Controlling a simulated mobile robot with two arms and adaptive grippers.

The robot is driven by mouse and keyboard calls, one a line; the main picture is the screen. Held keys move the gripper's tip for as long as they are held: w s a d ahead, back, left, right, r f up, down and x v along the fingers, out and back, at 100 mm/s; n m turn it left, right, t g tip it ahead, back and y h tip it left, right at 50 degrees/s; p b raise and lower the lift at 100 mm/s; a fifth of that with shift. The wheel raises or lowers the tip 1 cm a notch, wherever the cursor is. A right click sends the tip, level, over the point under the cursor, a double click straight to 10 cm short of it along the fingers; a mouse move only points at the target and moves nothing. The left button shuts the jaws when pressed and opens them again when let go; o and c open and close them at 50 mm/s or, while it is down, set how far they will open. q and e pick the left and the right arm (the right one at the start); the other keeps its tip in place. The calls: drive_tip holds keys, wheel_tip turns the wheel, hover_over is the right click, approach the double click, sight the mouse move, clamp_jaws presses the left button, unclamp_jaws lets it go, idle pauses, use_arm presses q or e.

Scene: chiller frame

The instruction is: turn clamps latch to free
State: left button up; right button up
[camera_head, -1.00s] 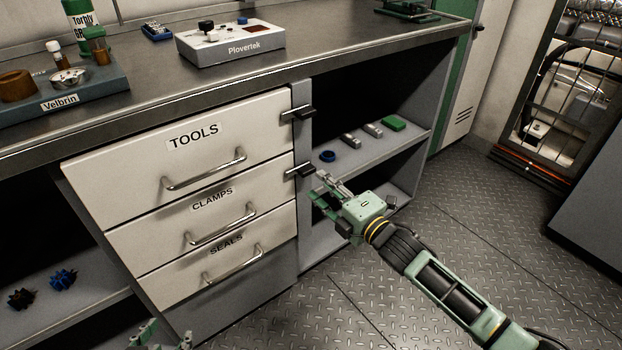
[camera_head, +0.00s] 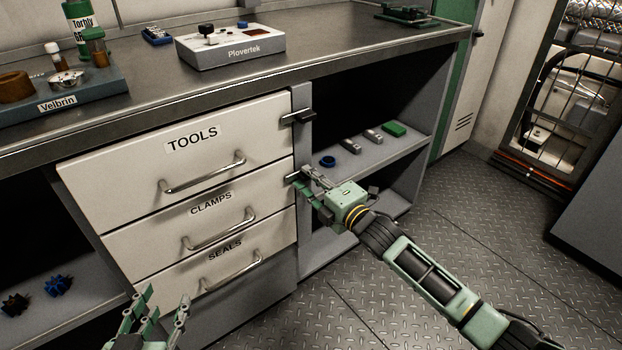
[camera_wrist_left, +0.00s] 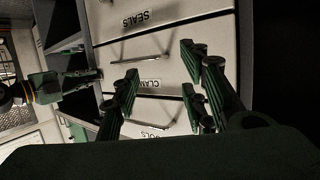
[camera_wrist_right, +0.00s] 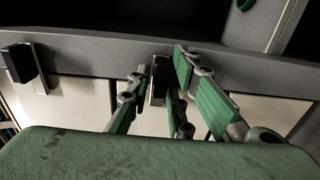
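The clamps latch (camera_head: 294,177) is a dark handle on the frame post at the right edge of the CLAMPS drawer (camera_head: 215,220). My right gripper (camera_head: 309,187) is at this latch, partly hiding it. In the right wrist view the dark latch (camera_wrist_right: 158,80) stands between the fingers of my right gripper (camera_wrist_right: 160,85). These fingers look partly open, with narrow gaps beside the latch; contact is unclear. My left gripper (camera_head: 160,305) is open and empty, low in front of the drawers; in the left wrist view its fingers (camera_wrist_left: 160,85) are spread before the drawer fronts.
The TOOLS drawer (camera_head: 190,160) above has its own latch (camera_head: 298,117). The SEALS drawer (camera_head: 215,270) is below. All drawers look shut. An open shelf (camera_head: 365,160) with small parts lies right of the post. The floor (camera_head: 440,230) in front is clear.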

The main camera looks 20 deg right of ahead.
clamp_jaws()
